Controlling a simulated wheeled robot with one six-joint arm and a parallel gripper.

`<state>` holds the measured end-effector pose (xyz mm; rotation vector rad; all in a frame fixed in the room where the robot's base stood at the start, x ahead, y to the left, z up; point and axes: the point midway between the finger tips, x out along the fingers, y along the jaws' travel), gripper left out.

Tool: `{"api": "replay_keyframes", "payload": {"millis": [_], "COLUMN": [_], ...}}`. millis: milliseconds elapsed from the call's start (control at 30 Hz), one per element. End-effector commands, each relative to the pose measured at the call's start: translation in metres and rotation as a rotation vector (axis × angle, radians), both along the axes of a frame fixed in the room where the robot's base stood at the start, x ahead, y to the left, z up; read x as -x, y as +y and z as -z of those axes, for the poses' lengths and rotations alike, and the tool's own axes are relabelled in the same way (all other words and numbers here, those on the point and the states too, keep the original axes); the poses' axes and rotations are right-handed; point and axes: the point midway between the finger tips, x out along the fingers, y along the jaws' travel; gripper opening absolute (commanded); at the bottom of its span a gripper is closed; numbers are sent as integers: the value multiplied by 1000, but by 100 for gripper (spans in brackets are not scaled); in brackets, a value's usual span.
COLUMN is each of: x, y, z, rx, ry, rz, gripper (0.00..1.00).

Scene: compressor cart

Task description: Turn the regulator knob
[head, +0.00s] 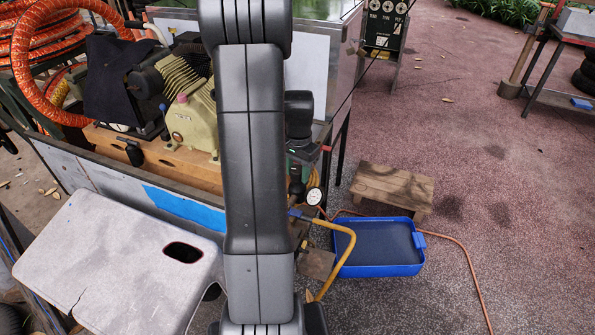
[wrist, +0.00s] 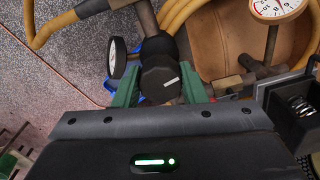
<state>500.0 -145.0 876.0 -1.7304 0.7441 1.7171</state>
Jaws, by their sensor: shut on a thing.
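The regulator knob (wrist: 160,80) is black and round, with a short white mark on its face. In the wrist view it sits between the two green fingers of my gripper (wrist: 158,92). The fingers are shut on its sides. Behind the knob, a small white-faced gauge (wrist: 117,58) stands to the left on the regulator fittings. In the head view my arm covers much of the middle; my gripper (head: 301,155) shows partly at its right edge, above the small gauge (head: 314,196). The knob is hard to make out there.
A yellow hose (head: 347,250) curves below the regulator. A blue tray (head: 380,268) and a wooden stool (head: 392,188) stand on the ground to the right. The compressor (head: 195,120) is left of my arm. A larger gauge (wrist: 278,8) shows at the wrist view's upper right.

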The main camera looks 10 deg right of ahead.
Motion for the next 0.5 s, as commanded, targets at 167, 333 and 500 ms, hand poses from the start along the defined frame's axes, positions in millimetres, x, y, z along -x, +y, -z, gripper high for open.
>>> {"api": "replay_keyframes", "payload": {"millis": [167,333,500], "x": [-1,-1,-1], "y": [0,0,0], "z": [-1,-1,-1], "rx": [1,1,1], "ry": [-3,-4,-4], "rz": [51,73,77], "gripper": [15,15,15]}}
